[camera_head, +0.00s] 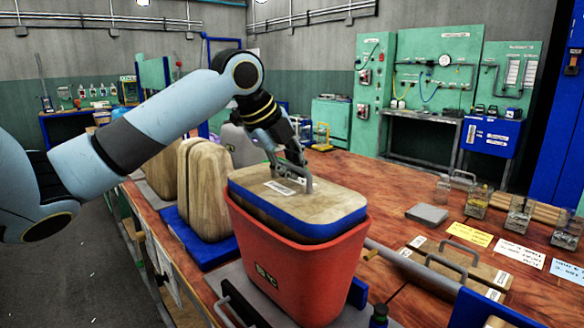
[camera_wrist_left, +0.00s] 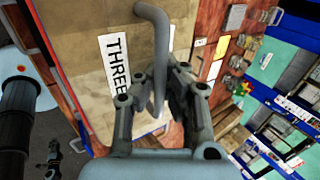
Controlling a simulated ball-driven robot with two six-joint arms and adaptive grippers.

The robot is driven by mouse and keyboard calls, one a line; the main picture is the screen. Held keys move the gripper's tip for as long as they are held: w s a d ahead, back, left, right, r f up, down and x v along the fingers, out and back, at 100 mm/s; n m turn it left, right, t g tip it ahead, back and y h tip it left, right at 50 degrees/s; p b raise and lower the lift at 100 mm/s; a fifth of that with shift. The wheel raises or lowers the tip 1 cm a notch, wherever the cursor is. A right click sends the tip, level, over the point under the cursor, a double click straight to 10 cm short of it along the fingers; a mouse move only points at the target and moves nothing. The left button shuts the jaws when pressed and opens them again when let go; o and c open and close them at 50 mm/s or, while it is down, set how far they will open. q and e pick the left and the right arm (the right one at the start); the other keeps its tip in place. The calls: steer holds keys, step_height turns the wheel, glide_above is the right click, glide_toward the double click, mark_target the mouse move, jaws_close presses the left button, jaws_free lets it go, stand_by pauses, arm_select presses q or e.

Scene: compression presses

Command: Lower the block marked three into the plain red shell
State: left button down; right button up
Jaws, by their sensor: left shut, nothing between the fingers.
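The block marked three (camera_head: 335,204) has a wooden top, a blue band around its side and a metal handle (camera_head: 308,178). It sits in the mouth of the red shell (camera_head: 300,268), with its top and part of the blue band above the rim. Its lower part is hidden inside. The shell's front bears a small dark mark. In the left wrist view the THREE label (camera_wrist_left: 114,62) lies beside the handle (camera_wrist_left: 160,45). My left gripper (camera_head: 290,168) is shut and empty, right at the handle; its fingers (camera_wrist_left: 166,82) overlap the handle in view. My right gripper is not in view.
Wooden blocks (camera_head: 203,190) stand on a blue base (camera_head: 205,250) left of the shell. A flat wooden piece with handles (camera_head: 460,265), a grey plate (camera_head: 427,214), paper cards (camera_head: 467,233) and several small clear containers (camera_head: 518,215) lie to the right. Bare tabletop (camera_head: 390,190) shows behind.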

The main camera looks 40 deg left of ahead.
arm_select(q)
steer(key=c, duration=1.5)
jaws_free()
steer(key=shift+o, duration=0.5)
steer(key=shift+s+f, duration=0.1)
steer(key=shift+f, duration=0.05)
steer(key=v, duration=1.2)
steer(key=shift+d, duration=0.1)
